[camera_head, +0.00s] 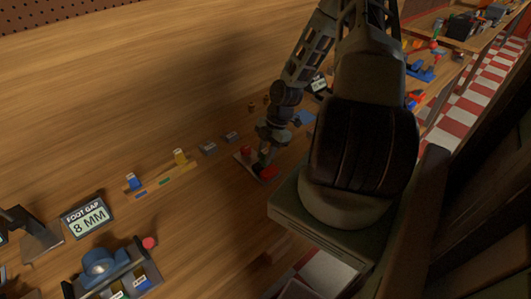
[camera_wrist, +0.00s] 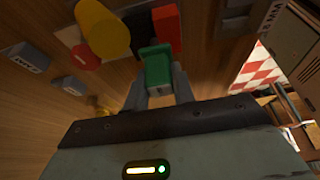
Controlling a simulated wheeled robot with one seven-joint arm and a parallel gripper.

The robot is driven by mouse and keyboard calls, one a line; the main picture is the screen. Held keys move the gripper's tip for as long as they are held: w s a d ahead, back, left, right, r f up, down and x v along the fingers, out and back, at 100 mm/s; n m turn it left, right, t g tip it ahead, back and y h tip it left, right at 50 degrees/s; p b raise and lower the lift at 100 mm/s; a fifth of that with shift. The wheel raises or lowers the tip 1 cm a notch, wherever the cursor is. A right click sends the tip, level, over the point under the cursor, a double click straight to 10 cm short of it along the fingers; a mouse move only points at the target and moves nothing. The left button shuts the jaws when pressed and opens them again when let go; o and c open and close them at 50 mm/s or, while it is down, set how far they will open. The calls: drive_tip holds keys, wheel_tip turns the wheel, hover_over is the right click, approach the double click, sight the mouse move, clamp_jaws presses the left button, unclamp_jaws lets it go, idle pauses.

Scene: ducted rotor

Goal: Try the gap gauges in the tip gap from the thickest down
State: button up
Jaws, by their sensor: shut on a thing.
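My gripper (camera_wrist: 158,88) is shut on a green gauge (camera_wrist: 156,66), whose green block shows between the fingers in the wrist view. In the head view my gripper (camera_head: 264,158) is low over a small dark fixture with red parts (camera_head: 268,172); the held gauge is too small to make out there. In the wrist view a yellow cylinder (camera_wrist: 101,26), a red piece (camera_wrist: 85,56) and a red-and-black part (camera_wrist: 166,28) lie just beyond the green block. I cannot tell whether it touches them. A blue gauge (camera_head: 133,182) and a yellow gauge (camera_head: 180,158) stand on the bench at left.
Blue, green and yellow strips mark the bench beside the standing gauges. Small grey blocks (camera_head: 208,148) lie nearer my gripper. The upper-left bench is clear.

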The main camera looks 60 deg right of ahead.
drive_tip(key=shift+f, duration=0.3)
drive_tip(key=shift+r, duration=0.25)
idle(1.0)
drive_tip(key=shift+f, duration=0.25)
idle(0.6)
drive_tip(key=shift+r+p, duration=0.25)
drive_tip(key=shift+p, duration=0.1)
idle(0.5)
drive_tip(key=shift+f, duration=0.25)
idle(0.7)
drive_tip(key=shift+r, duration=0.15)
drive_tip(key=shift+r+p, duration=3.05)
drive_tip(key=shift+r, duration=0.4)
drive_tip(key=shift+f, duration=0.1)
